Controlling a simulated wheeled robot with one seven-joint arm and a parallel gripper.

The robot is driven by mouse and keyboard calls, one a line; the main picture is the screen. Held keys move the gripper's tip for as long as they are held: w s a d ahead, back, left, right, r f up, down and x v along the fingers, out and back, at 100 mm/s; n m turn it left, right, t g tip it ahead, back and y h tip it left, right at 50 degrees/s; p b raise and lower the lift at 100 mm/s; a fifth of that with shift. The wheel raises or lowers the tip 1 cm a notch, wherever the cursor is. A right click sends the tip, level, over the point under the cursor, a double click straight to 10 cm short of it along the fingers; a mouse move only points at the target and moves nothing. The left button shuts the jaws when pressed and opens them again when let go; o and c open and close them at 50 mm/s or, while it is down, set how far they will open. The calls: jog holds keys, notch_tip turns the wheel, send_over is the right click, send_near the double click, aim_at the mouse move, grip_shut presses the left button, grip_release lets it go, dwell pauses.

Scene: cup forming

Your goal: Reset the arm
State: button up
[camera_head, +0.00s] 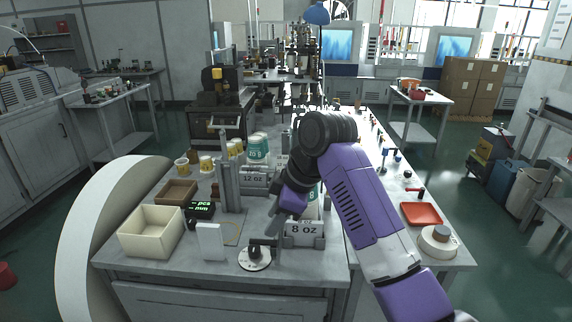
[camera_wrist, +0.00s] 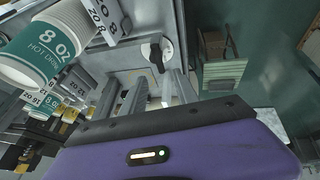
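My arm reaches over the workbench (camera_head: 190,268) from the right in the head view, bent at the elbow. My gripper (camera_head: 268,222) points down and left, above the front of the bench, near the 8 oz holder (camera_head: 303,240). In the wrist view my gripper (camera_wrist: 158,82) shows two grey fingers with a gap between them and nothing held. A white dial with a black knob (camera_wrist: 156,52) is beyond the fingertips; it also shows in the head view (camera_head: 255,258). A white and teal 8 oz cup stack (camera_wrist: 45,50) is at the wrist view's upper left.
A cream bin (camera_head: 150,232), a brown tray (camera_head: 177,192) and a small green-lit display (camera_head: 200,211) stand at left. A 12 oz holder (camera_head: 254,181) is behind the gripper. A red tray (camera_head: 421,214) and a round white device (camera_head: 438,241) are at right.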

jog(key=w+a+r+m+t+y, duration=0.3)
jog(key=w+r+m+t, duration=0.2)
jog(key=w+r+t, duration=0.15)
jog(key=s+d+f+m+t+h, duration=0.2)
jog(key=s+d+f+m+t, duration=0.3)
jog(key=s+d+f, duration=0.4)
jog(key=s+d+f+m+t+h, duration=0.2)
jog(key=s+d+f+m+t, duration=0.35)
jog(key=s, duration=0.55)
jog(key=s+d+f+g+h, duration=0.1)
jog(key=s+d, duration=0.3)
jog(key=s, duration=0.8)
jog(key=s+d+f+m+g+h, duration=0.1)
jog(key=s+d, duration=0.3)
jog(key=s, duration=0.8)
jog(key=s+d+f+m+g+h, duration=0.1)
jog(key=s+d, duration=0.3)
jog(key=s, duration=0.8)
jog(key=shift+d+f+g+h, duration=0.15)
jog(key=shift+d+g+h, duration=0.2)
jog(key=shift+g, duration=0.45)
